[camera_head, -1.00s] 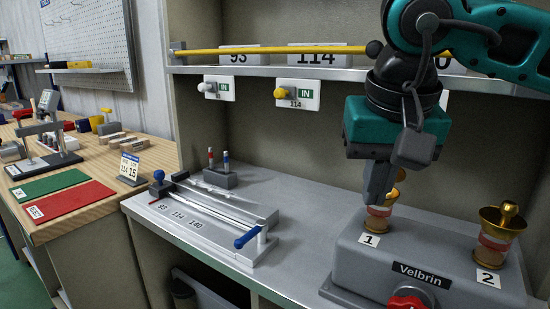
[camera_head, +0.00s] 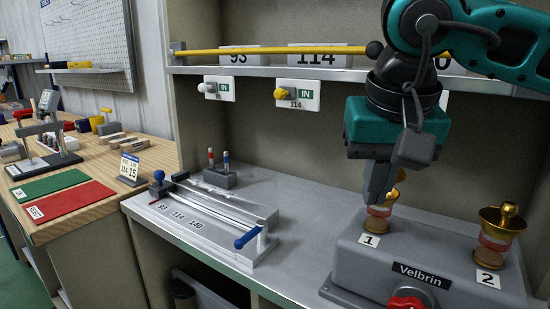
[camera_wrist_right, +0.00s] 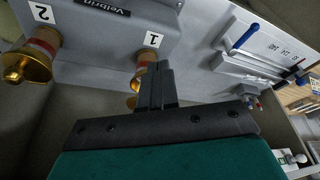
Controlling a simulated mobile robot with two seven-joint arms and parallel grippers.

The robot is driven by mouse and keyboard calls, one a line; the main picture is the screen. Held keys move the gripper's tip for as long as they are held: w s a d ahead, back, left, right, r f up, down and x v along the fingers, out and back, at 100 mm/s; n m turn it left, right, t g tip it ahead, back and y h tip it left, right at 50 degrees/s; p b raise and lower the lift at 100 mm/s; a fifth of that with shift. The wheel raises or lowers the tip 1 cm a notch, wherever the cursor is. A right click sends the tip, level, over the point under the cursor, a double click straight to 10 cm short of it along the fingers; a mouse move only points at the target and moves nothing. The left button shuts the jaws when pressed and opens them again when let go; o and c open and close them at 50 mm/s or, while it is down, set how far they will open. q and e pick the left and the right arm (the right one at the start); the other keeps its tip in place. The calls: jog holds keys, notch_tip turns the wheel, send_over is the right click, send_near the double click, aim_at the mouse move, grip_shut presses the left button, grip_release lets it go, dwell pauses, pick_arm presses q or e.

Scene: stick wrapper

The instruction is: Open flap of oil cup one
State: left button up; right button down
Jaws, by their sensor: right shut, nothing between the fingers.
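Oil cup one (camera_head: 376,225) is a brass cup with a reddish band, standing on the grey Velbrin housing (camera_head: 348,262) behind the label 1. My right gripper (camera_head: 377,199) points down at it from above, its fingers together with nothing between them. The fingers hide much of the cup's top, so I cannot tell how its flap stands or whether they touch it. In the right wrist view the fingertips (camera_wrist_right: 156,68) overlap the cup (camera_wrist_right: 146,57). Oil cup two (camera_head: 500,230) stands to the right with its brass top in plain view. My left gripper is not in view.
A red knob (camera_head: 408,302) sits on the housing's front. A cutting fixture with a blue handle (camera_head: 247,238) lies to the left on the grey bench. A shelf edge (camera_head: 300,74) with a yellow rod runs behind my arm. Bare bench lies between fixture and housing.

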jog(key=shift+w+d, duration=0.15)
jog(key=shift+w, duration=0.05)
jog(key=shift+w+d+p, duration=0.35)
jog(key=shift+w+d, duration=0.2)
jog(key=shift+w, duration=0.25)
jog(key=shift+w+d+p, duration=0.35)
jog(key=shift+w+d, duration=0.2)
jog(key=shift+w, duration=0.25)
jog(key=shift+w+d+p, duration=0.3)
jog(key=shift+w+d, duration=0.1)
jog(key=shift+w, duration=0.2)
jog(key=shift+w+d+r, duration=0.25)
jog(key=shift+s+a+f, duration=0.2)
jog(key=shift+s+a, duration=0.25)
jog(key=shift+s, duration=0.15)
jog(key=shift+s+a+b, duration=0.25)
jog(key=shift+s+a, duration=0.4)
jog(key=shift+s, duration=0.25)
jog(key=shift+s+a+b, duration=0.2)
jog(key=shift+s+a, duration=0.4)
jog(key=shift+s, duration=0.35)
